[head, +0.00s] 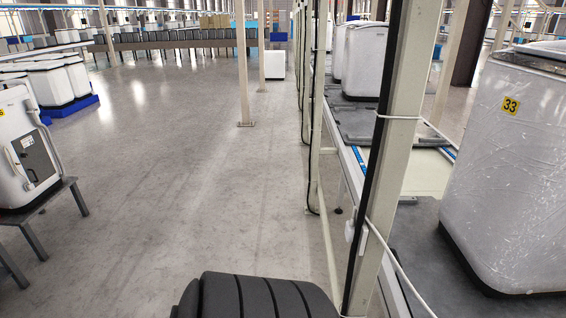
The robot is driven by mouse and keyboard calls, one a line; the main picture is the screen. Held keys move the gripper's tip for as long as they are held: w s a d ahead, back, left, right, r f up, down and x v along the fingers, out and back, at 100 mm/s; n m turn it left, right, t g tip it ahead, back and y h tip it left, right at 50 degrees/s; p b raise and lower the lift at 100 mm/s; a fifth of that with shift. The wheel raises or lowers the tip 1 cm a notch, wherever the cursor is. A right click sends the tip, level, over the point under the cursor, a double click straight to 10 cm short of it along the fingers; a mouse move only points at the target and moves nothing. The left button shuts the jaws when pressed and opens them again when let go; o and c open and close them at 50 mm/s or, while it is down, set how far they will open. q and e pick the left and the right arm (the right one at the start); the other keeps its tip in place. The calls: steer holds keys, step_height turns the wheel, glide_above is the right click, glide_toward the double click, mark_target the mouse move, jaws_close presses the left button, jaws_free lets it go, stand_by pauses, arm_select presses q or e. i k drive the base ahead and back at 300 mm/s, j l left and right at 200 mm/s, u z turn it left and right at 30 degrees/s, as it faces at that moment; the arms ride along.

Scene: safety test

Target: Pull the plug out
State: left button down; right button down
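A small white fitting (358,236), which looks like a plug or socket, sits on the lower part of a cream metal post. A white cable (398,272) runs from it down to the right. At this size I cannot tell the plug from its socket or how far it is seated. Neither of my grippers is in the head view.
The cream post (400,90) stands at the edge of a conveyor line with large white wrapped units, one (510,170) numbered 33. A grey stand (45,218) with a white unit is at left. The grey floor (190,190) between is open.

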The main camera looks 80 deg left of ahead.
mark_target(349, 231)
steer(key=u, duration=2.1)
